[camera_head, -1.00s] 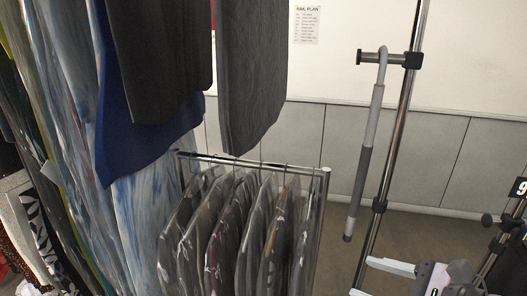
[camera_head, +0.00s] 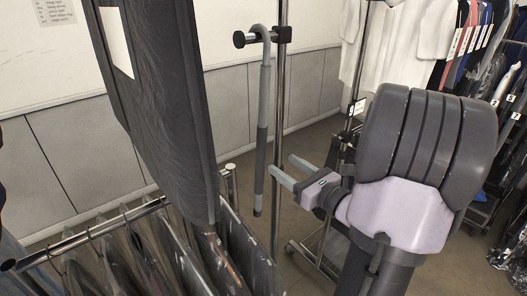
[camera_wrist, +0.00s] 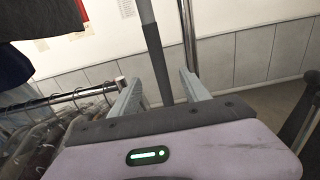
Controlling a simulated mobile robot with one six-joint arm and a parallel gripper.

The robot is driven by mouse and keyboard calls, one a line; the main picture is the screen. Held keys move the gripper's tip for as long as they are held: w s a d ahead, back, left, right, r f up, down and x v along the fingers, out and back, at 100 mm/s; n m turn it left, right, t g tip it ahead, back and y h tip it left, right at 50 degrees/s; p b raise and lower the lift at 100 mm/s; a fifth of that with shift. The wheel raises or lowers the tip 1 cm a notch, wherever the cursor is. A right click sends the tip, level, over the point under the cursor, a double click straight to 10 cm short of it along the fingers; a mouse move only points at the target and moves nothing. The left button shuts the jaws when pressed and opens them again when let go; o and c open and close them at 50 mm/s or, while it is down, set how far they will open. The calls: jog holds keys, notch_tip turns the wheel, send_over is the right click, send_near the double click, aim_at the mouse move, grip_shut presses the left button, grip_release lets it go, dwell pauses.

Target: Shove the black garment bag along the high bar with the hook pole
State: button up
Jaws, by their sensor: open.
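The hook pole (camera_head: 263,105) hangs upright by its grey crook from a dark peg on a chrome upright, with a darker grip on its lower part. My gripper (camera_head: 282,164) is open and empty, its two pale fingers pointing at the pole's grip from the right, close to it. In the wrist view the pole (camera_wrist: 155,58) shows between the fingertips of my gripper (camera_wrist: 160,76); I cannot tell whether it is within their reach. A long dark garment bag (camera_head: 165,100) with a white panel hangs at left, probably the black one. The high bar is out of view.
A lower chrome rail (camera_head: 95,232) with several clear-covered garments stands at lower left, near the pole. The chrome upright (camera_head: 279,100) stands just behind the pole. White garments (camera_head: 400,35) and tagged clothes hang at back right. Some floor is clear behind.

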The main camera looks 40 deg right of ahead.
aim_at(265, 140)
jog(key=w, duration=0.3)
jog(key=w+p, duration=0.1)
jog(key=w, duration=0.3)
jog(key=w+d, duration=0.1)
jog(key=w, duration=0.2)
jog(key=shift+w+p, duration=0.2)
jog(key=shift+p, duration=0.15)
grip_shut()
jog(key=shift+r, duration=0.15)
dwell(0.9)
jog(key=shift+r+p, duration=1.75)
jog(key=shift+r, duration=0.3)
jog(key=shift+s+f, duration=0.1)
jog(key=shift+s, duration=0.05)
